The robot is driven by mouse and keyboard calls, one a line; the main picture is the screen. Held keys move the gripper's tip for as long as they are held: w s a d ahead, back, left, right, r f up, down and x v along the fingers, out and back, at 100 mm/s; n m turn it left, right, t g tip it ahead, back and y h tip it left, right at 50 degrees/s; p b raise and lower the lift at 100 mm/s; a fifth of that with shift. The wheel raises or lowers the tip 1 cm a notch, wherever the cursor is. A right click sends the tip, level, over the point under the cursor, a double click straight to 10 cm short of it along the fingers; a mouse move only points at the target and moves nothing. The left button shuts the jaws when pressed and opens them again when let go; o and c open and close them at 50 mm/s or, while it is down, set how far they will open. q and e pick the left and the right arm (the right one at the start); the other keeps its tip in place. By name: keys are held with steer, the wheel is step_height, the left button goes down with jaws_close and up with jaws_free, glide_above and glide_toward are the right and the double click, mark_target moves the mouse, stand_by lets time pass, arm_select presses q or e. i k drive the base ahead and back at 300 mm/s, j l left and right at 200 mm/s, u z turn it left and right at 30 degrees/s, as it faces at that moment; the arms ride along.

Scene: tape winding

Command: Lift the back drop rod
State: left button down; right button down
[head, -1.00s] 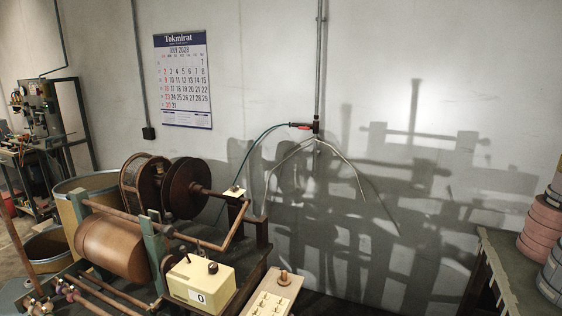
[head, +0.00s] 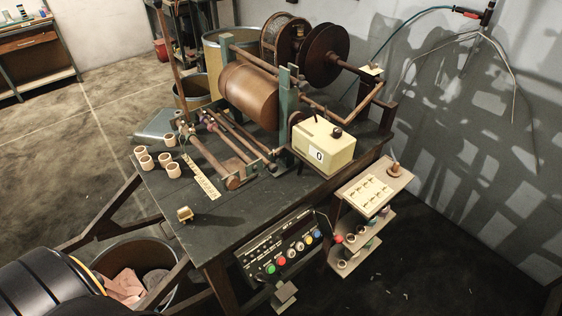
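The winding machine stands on a dark table (head: 235,236) in the head view. A brown roller drum (head: 248,96) lies across its middle. A rod (head: 258,62) runs along behind and above the drum, and another rod (head: 335,112) slants to the right behind the cream box. Several thin rods (head: 232,140) lie low in front of the drum. I cannot tell for certain which one is the back drop rod. Neither of my grippers is in view.
A cream box (head: 323,146) marked 0 and a control panel (head: 288,248) sit on the near right side. Several wooden rings (head: 172,170) lie on the table's left. A bin (head: 135,262) stands below. Open floor (head: 70,140) lies to the left.

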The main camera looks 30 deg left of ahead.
mark_target(273, 167)
steer(key=i+l+u, duration=0.15)
steer(key=u, duration=0.3)
steer(key=i+l+u, duration=0.1)
steer(key=u, duration=0.35)
steer(key=l+u, duration=0.3)
steer(key=u, duration=0.2)
steer(key=i+l+u, duration=0.15)
steer(key=l, duration=0.65)
steer(key=l+u, duration=0.15)
steer(key=l, duration=0.6)
